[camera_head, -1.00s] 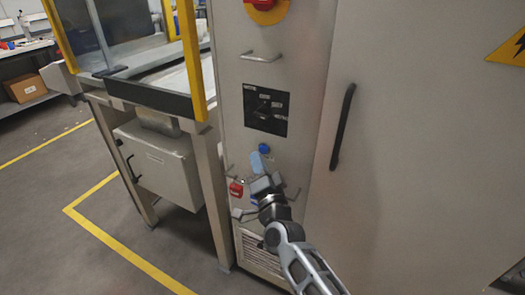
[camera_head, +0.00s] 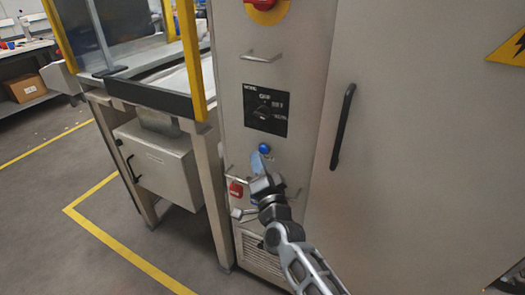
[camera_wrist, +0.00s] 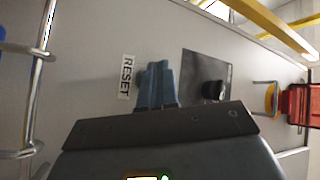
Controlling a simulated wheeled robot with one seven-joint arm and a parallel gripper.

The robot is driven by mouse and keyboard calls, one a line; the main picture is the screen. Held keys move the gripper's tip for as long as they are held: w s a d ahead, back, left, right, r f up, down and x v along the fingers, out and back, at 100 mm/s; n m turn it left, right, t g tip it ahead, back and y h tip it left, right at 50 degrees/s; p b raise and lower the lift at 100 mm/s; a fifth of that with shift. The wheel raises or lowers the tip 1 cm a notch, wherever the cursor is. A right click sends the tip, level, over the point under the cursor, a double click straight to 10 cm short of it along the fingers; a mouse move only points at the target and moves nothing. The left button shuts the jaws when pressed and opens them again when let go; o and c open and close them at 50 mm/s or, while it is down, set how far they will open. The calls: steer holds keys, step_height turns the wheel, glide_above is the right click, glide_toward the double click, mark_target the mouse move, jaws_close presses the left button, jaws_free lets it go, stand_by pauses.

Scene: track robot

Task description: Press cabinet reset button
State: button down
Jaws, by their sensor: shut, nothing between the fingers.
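The blue reset button (camera_head: 264,148) is on the narrow grey cabinet panel, below the black rotary switch plate (camera_head: 280,125). My gripper (camera_head: 258,160) is shut and empty, with its pale blue fingertips just below and beside the button in the head view. I cannot tell whether they touch it. In the wrist view, the shut blue fingers (camera_wrist: 158,85) point at the panel beside the white RESET label (camera_wrist: 126,77). The button is not visible there; the fingers seem to cover it. The switch plate (camera_wrist: 207,75) also shows in the wrist view.
A red part (camera_head: 236,188) is low on the panel, left of my gripper. Metal handles stick out around it and higher up (camera_head: 261,57). A tall cabinet door with a black handle (camera_head: 342,127) is to the right. A framed machine (camera_head: 150,75) stands to the left.

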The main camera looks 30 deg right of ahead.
steer(key=shift+w+d, duration=0.1)
steer(key=shift+d, duration=0.05)
steer(key=shift+w+d+b, duration=0.15)
steer(key=shift+d+b, duration=0.05)
steer(key=shift+b, duration=0.15)
steer(key=shift+w+d+b, duration=0.3)
steer(key=shift+d+b, duration=0.1)
stand_by(0.8)
steer(key=shift+s+a+p, duration=0.55)
steer(key=shift+a+p, duration=0.15)
steer(key=shift+p, duration=0.1)
